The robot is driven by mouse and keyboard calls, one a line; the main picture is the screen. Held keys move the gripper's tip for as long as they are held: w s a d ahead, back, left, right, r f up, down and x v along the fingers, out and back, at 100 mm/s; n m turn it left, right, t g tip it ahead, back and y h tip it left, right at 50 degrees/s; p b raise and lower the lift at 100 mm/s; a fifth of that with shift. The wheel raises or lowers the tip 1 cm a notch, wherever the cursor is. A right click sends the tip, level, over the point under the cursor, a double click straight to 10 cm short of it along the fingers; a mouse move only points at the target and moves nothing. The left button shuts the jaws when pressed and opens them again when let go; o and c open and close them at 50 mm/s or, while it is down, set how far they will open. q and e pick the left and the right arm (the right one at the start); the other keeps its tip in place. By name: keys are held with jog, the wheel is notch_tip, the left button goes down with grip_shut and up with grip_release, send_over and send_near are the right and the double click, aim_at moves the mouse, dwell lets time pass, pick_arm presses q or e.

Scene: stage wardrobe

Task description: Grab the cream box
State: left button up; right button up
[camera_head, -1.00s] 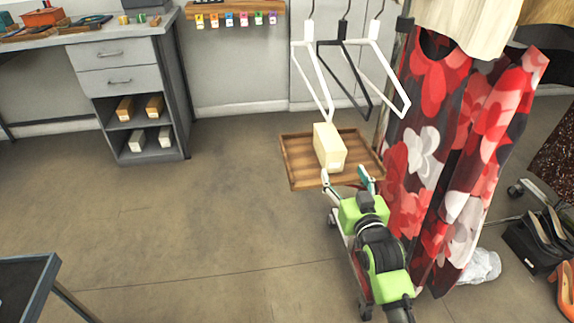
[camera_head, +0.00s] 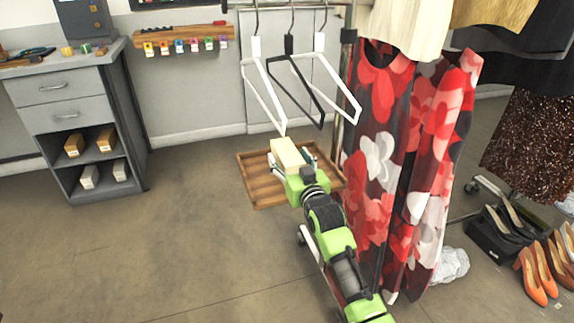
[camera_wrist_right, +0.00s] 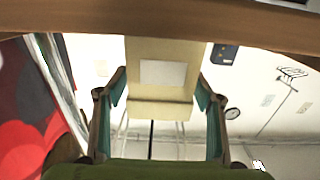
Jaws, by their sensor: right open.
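The cream box (camera_head: 288,152) stands on a brown wooden tray (camera_head: 262,193) by the clothes rail. My right gripper (camera_head: 302,160) is at the near side of the box and partly covers it in the head view. In the right wrist view the cream box (camera_wrist_right: 165,50), with a white label on its end, lies between the two open fingers of the right gripper (camera_wrist_right: 160,88). A gap shows on each side of the box. The tray edge (camera_wrist_right: 160,20) crosses the top of that view. My left gripper is not in view.
Hangers (camera_head: 290,75) hang just above and behind the tray. A red floral dress (camera_head: 385,150) hangs close on the right of my arm. A grey cabinet (camera_head: 72,110) with small boxes stands at left. The floor (camera_head: 180,240) at left is clear.

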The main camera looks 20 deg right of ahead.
jog(key=shift+w, duration=1.3)
jog(key=c, duration=1.3)
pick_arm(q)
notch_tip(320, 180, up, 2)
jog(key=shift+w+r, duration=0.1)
